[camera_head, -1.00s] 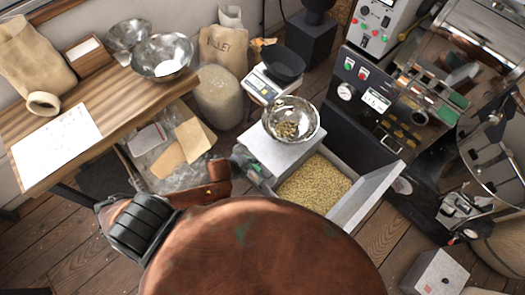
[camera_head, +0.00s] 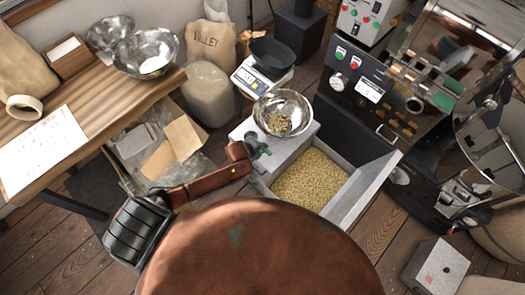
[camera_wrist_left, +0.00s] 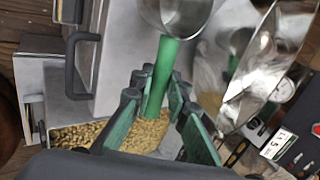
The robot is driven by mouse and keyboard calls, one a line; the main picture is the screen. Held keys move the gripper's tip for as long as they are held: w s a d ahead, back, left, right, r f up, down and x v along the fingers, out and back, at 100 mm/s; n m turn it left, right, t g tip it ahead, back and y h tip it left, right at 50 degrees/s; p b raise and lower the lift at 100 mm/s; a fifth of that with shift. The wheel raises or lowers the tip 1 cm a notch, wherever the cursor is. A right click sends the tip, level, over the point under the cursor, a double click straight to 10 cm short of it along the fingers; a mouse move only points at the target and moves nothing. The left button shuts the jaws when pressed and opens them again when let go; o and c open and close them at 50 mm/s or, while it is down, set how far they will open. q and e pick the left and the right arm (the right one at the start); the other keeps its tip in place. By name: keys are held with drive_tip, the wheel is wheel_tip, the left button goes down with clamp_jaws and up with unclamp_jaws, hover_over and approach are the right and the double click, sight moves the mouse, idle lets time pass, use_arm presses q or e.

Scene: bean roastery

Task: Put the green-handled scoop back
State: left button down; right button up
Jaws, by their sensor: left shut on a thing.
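The green-handled scoop shows in the left wrist view, with its green handle (camera_wrist_left: 160,75) between my fingers and its shiny metal head (camera_wrist_left: 178,14) beyond them at the top. My left gripper (camera_wrist_left: 155,105) is shut on the handle. In the head view my left gripper (camera_head: 262,148) is at the left side of the grey bean bin, just below and left of a metal bowl (camera_head: 303,105). I cannot make out the scoop clearly in the head view. My right gripper is not in view.
The bowl holds some beans and sits on the bin's grey lid (camera_head: 300,135). Beans (camera_head: 312,180) fill the bin's open part. A scale (camera_head: 262,82) stands behind, the roaster (camera_head: 370,95) at the right. A wooden table (camera_head: 90,85) with metal bowls is at the left.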

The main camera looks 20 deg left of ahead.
use_arm(q)
wheel_tip(320, 180, down, 2)
drive_tip(key=shift+s+f, duration=0.1)
drive_tip(key=c, duration=1.9)
unclamp_jaws()
drive_tip(key=p+v, duration=0.3)
drive_tip(key=v, duration=0.9)
drive_tip(key=shift+a, duration=0.1)
